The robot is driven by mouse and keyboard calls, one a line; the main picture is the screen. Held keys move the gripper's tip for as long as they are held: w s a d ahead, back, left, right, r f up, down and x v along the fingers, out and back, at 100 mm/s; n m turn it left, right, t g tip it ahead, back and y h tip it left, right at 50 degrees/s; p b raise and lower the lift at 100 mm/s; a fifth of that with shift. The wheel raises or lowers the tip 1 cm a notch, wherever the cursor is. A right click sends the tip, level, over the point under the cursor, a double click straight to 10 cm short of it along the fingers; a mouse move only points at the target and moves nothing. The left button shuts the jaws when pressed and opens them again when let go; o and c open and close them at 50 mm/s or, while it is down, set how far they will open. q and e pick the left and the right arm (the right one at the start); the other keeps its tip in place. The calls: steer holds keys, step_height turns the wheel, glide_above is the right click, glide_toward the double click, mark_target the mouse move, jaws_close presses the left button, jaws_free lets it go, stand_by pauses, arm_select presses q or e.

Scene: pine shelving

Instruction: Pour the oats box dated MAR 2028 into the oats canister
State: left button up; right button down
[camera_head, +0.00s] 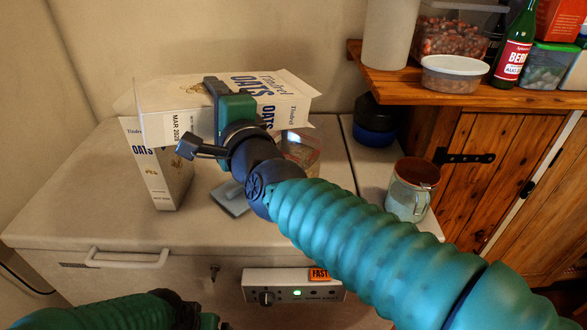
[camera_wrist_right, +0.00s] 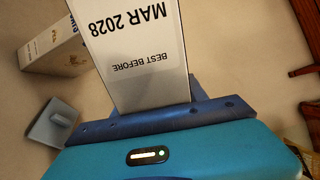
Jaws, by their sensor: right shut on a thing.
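The oats box dated MAR 2028 (camera_head: 178,129) lies on its side in the air, its open, flapped end to the right. My right gripper (camera_head: 232,112) is shut on it; its date also shows in the right wrist view (camera_wrist_right: 138,45). A clear container (camera_head: 302,150), apparently the oats canister, stands below the box's right end, mostly hidden behind my right arm; its contents are unclear. A second oats box (camera_head: 165,180) stands upright below the held box's left end; it also shows in the right wrist view (camera_wrist_right: 55,48). My left gripper (camera_head: 200,318) is cut off at the bottom edge.
A blue-grey lid-like piece (camera_head: 230,199) lies on the white chest top (camera_head: 90,205). A mug (camera_head: 412,190) and a dark blue jar (camera_head: 375,120) stand to the right. A wooden shelf (camera_head: 400,82) with tubs and a bottle (camera_head: 514,45) is at upper right. The chest top's left side is clear.

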steer(key=shift+d+r, duration=0.1)
steer(key=shift+r, duration=0.15)
steer(key=shift+w+d+r+m, duration=0.1)
steer(key=shift+r+m, duration=0.25)
steer(key=shift+m, duration=0.05)
stand_by(0.3)
